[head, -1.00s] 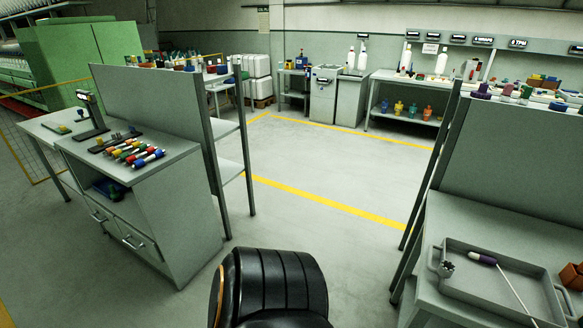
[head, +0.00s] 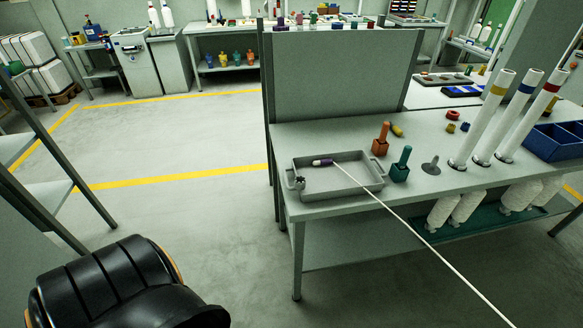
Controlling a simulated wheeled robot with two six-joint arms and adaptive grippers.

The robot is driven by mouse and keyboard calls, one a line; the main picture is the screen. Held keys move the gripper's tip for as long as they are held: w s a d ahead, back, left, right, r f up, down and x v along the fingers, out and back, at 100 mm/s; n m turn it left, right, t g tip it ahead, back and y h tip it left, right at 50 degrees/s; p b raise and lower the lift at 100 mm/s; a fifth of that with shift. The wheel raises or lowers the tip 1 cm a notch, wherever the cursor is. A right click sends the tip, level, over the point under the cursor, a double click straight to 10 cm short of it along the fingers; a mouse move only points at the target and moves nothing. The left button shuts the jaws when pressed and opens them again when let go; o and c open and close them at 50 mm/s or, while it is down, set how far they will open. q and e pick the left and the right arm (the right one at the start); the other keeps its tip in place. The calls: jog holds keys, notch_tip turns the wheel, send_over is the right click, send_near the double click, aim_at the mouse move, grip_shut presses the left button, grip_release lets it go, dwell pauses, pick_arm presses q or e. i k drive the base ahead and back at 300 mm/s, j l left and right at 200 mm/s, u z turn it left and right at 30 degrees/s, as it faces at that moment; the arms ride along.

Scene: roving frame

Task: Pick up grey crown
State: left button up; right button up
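A small grey piece with a jagged, crown-like top (head: 300,183) is at the near left corner of the grey tray (head: 342,190) on the workbench. It is small in view, and I cannot tell surely that it is the grey crown, or whether it rests in the tray or on its rim. A purple-and-white handle (head: 322,162) lies in the tray, with a long white rod running from it toward the lower right. Neither of my grippers shows in the head view.

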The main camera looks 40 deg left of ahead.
aim_at(300, 183)
jog(key=j+z, duration=0.15)
jog(key=j, duration=1.45)
jog(key=k+j+z, duration=0.1)
jog(key=j, duration=1.5)
